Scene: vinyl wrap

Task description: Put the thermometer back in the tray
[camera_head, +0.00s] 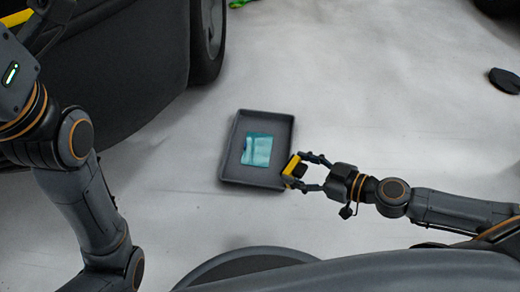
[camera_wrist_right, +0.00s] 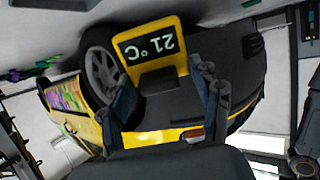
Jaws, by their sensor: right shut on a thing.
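The thermometer (camera_head: 292,168) is a small yellow block in my right gripper (camera_head: 302,171). In the right wrist view the thermometer (camera_wrist_right: 150,46) shows a black display reading 21 °C, upside down. My right gripper (camera_wrist_right: 165,88) is shut on it there, one finger on each side. The dark grey tray (camera_head: 230,150) lies in the middle of the head view. The thermometer is at the tray's right edge, near its lower right corner. I cannot tell whether it touches the rim or hangs above it. My left arm shows at the left, but I cannot make out its gripper.
A teal packet or sheet (camera_head: 257,149) lies inside the tray, leaving bare floor around it. A dark vehicle with a wheel (camera_head: 207,38) stands at the upper left. A dark object (camera_head: 505,81) lies at the far right. The pale floor around the tray is clear.

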